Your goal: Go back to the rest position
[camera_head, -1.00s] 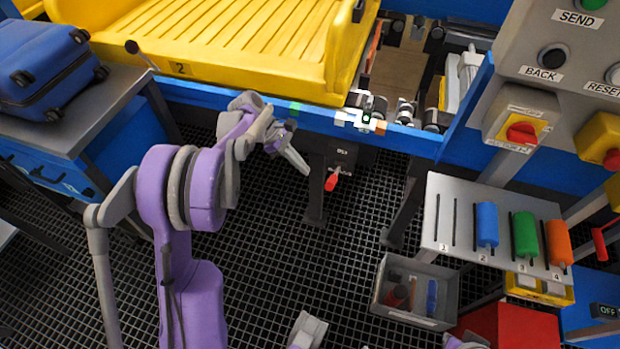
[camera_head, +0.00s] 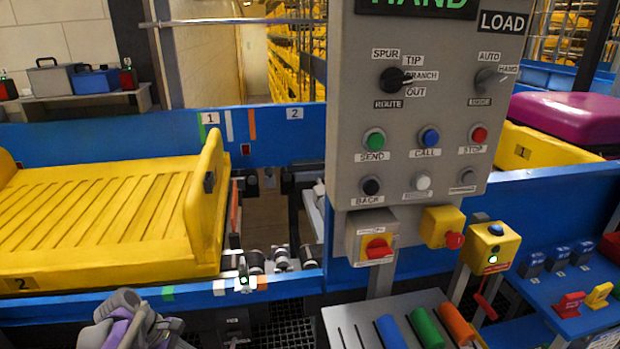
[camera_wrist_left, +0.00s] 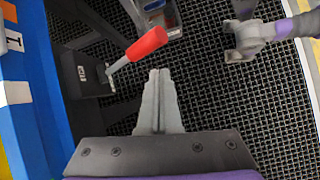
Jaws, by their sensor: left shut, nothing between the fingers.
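My left arm's grey and purple wrist part shows at the bottom left of the head view, in front of the blue conveyor edge (camera_head: 60,308); its fingers are not clear there. In the left wrist view my left gripper (camera_wrist_left: 159,73) is shut and empty, its two grey fingers together over the dark grid floor (camera_wrist_left: 225,115). A red-handled lever (camera_wrist_left: 147,43) is just beyond and left of the fingertips, apart from them in the picture.
A yellow tray (camera_head: 205,200) marked 2 rests on the conveyor. The grey control panel (camera_head: 355,135) stands right of centre. Below it, a grey rack (camera_head: 350,318) holds blue, green and orange cylinders. A yellow box with a lit green lamp (camera_head: 490,245) stands farther right.

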